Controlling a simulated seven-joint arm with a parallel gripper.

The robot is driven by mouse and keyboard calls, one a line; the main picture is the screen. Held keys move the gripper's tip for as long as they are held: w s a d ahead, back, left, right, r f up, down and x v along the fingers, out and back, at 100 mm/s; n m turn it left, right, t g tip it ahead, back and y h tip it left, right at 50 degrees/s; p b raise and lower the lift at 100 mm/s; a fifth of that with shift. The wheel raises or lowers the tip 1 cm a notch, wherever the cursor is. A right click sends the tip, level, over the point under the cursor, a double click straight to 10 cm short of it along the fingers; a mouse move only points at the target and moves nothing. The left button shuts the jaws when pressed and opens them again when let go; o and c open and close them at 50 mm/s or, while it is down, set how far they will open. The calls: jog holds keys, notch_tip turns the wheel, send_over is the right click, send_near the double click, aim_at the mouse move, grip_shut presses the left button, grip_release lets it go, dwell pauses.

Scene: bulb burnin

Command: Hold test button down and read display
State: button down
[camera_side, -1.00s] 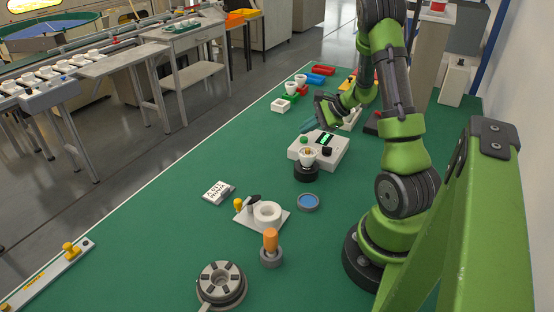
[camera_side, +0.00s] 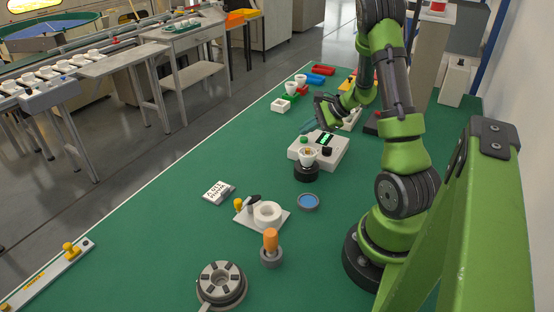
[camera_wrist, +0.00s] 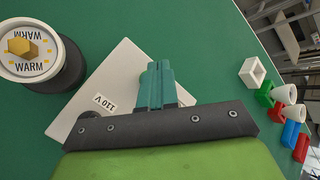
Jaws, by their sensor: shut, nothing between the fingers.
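The white tester box (camera_side: 330,158) stands mid-table in the side view, with a lit green display (camera_side: 326,138), a green button (camera_side: 304,140) and a black knob (camera_side: 327,151). The display's reading is too small to make out. My gripper (camera_wrist: 155,68) has teal fingers, shut and empty, over the box. In the side view the fingers are near the green button; contact cannot be told.
White cups and coloured bins (camera_side: 322,70) stand behind my gripper. The table's left side is mostly clear.

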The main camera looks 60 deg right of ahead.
aim_at(307, 139)
jog(key=shift+f, duration=0.3)
jog(key=shift+f, duration=0.45)
dwell(0.5)
jog(key=shift+r, duration=0.15)
dwell(1.4)
jog(key=shift+r, duration=0.75)
jog(key=shift+r, duration=2.5)
